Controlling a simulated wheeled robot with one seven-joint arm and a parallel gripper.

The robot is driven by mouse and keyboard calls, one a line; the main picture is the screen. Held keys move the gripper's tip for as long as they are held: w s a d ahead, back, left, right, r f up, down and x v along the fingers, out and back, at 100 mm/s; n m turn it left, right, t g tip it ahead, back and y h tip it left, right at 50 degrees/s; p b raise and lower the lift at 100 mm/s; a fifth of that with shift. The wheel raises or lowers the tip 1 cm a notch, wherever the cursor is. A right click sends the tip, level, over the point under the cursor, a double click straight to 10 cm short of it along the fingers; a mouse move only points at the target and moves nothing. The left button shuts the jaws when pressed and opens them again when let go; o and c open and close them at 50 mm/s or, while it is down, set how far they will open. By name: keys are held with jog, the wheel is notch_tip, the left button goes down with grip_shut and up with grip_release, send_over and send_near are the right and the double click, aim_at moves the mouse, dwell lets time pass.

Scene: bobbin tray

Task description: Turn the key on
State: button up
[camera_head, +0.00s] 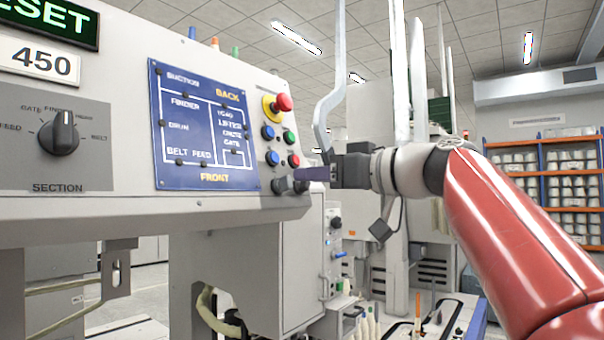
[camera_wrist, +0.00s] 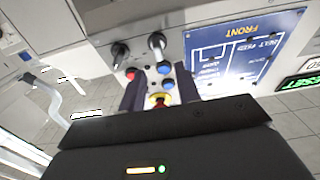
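Two dark switches with silvery stems stand side by side at the panel's lower right edge: a left one (camera_head: 281,185) and a right one (camera_head: 301,186). In the wrist view, which is upside down, they show as the switches (camera_wrist: 157,45) and (camera_wrist: 119,53), beyond my fingertips. I cannot tell which one carries the key. My gripper (camera_head: 305,174) comes from the right, its fingers pointing left at the panel and overlapping the right switch in the picture. In the wrist view, the fingers (camera_wrist: 158,88) are apart with nothing held between them; contact with a switch cannot be told.
Just above the switches are red, blue and green buttons and a red emergency stop (camera_head: 283,102) on a yellow base. A blue diagram board (camera_head: 203,127) is to their left, and a section knob (camera_head: 60,134) farther left. A bent metal bar (camera_head: 323,115) rises near my gripper.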

aim_at(290, 176)
jog(key=shift+p+x, duration=0.4)
jog(key=shift+x, duration=1.7)
grip_shut()
